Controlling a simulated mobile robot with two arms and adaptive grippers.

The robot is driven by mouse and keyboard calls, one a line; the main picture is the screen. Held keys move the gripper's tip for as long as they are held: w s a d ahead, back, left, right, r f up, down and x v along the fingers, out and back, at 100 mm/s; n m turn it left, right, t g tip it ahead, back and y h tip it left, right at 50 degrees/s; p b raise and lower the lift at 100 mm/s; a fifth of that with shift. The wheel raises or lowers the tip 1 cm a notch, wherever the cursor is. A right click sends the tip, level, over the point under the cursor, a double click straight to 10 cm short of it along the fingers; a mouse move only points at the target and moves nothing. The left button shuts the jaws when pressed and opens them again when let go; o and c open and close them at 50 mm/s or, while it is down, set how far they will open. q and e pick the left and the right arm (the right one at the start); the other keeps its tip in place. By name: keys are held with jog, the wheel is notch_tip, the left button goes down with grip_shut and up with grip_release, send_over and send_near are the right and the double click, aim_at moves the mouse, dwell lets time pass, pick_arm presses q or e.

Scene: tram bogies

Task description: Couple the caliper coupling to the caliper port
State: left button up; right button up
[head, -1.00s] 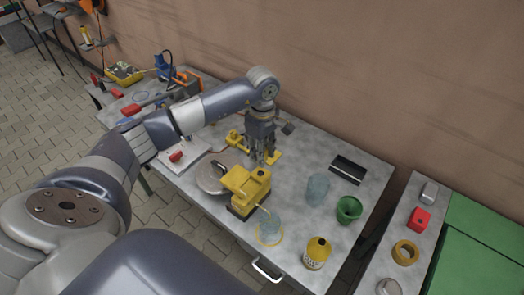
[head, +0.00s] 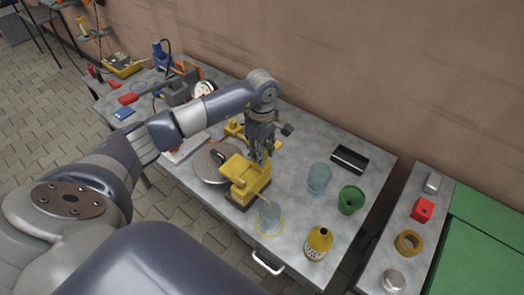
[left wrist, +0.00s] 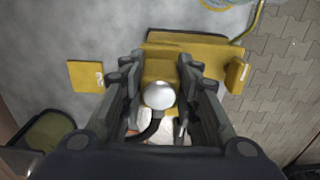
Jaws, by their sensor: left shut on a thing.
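My left gripper (head: 261,158) points down at the back edge of a yellow block-like unit (head: 244,180) with a dark base. In the left wrist view, the fingers (left wrist: 160,92) are shut on a small part with a round, silvery-white end (left wrist: 158,96); I take it to be the caliper coupling. A black hose (left wrist: 147,132) curves away from it. Yellow surfaces of the unit (left wrist: 195,52) show just beyond the fingertips. The caliper port is hidden behind the coupling and fingers, and I cannot tell if they touch. My right gripper is not in view.
A round grey disc (head: 208,164) lies left of the yellow unit. Tools crowd the table's far left.

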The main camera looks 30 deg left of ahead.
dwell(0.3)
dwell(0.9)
pick_arm(q)
jog(key=shift+b, duration=0.7)
dwell(0.6)
jog(key=shift+f+b, duration=0.55)
jog(key=shift+f, duration=0.05)
jog(key=o, duration=1.1)
jog(key=shift+c, duration=0.2)
